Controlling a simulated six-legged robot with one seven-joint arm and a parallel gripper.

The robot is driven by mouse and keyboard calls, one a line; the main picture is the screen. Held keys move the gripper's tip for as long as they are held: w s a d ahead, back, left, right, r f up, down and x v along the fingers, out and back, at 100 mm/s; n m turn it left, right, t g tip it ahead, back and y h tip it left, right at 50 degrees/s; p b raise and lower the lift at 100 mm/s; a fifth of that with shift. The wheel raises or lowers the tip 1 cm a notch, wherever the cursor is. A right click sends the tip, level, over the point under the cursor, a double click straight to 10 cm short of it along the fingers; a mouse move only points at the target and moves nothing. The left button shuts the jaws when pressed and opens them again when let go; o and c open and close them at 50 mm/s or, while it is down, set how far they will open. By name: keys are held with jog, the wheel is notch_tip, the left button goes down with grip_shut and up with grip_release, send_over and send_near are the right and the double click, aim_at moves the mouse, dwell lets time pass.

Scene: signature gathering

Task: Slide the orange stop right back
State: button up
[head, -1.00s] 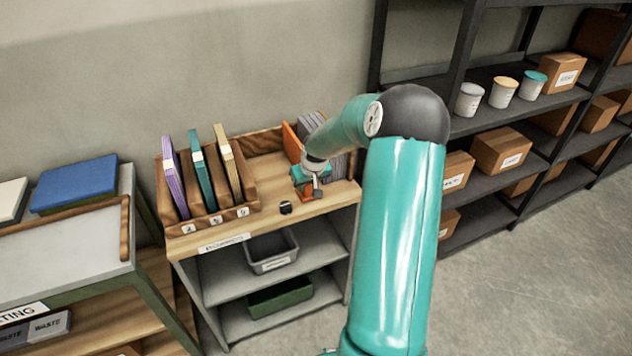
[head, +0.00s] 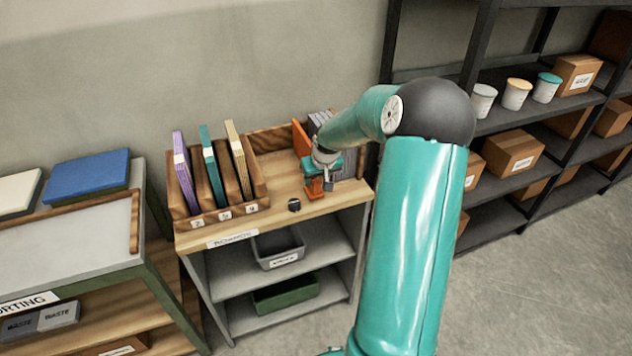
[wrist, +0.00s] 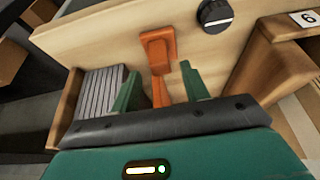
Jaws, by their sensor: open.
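The orange stop shows in the head view as an upright orange panel (head: 301,138) beside the grey folders, with a low orange foot (head: 315,187) near the front of the wooden bench top. In the wrist view its orange handle (wrist: 158,46) stands on the wood, and an orange bar runs down from it between my fingers. My gripper (wrist: 158,84) is open, with one green finger on each side of the bar. In the head view my gripper (head: 329,184) is over the foot and partly hides the stop.
A black knob (head: 294,205) is on the bench front, left of the stop. A wooden rack (head: 262,184) with upright purple, teal and cream folders stands further left. Grey folders (wrist: 100,98) stand close beside my gripper. Dark shelves with boxes and tubs are at right.

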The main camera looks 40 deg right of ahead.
jog(key=v, duration=1)
jog(key=shift+r, duration=0.15)
jog(key=shift+s+a, duration=0.1)
jog(key=shift+a, duration=0.05)
jog(key=s+a+r+n+h, duration=0.1)
jog(key=s+a+r, duration=0.3)
jog(key=a, duration=0.5)
jog(key=s+a+r+n, duration=0.1)
jog(key=s+a+r, duration=0.3)
jog(key=a, duration=0.5)
jog(key=s+a+r+n+t+y, duration=0.1)
jog(key=s+a+r, duration=0.3)
jog(key=s+a, duration=0.9)
jog(key=shift+s+r+y, duration=0.2)
jog(key=shift+s+y, duration=0.3)
jog(key=shift+y, duration=0.1)
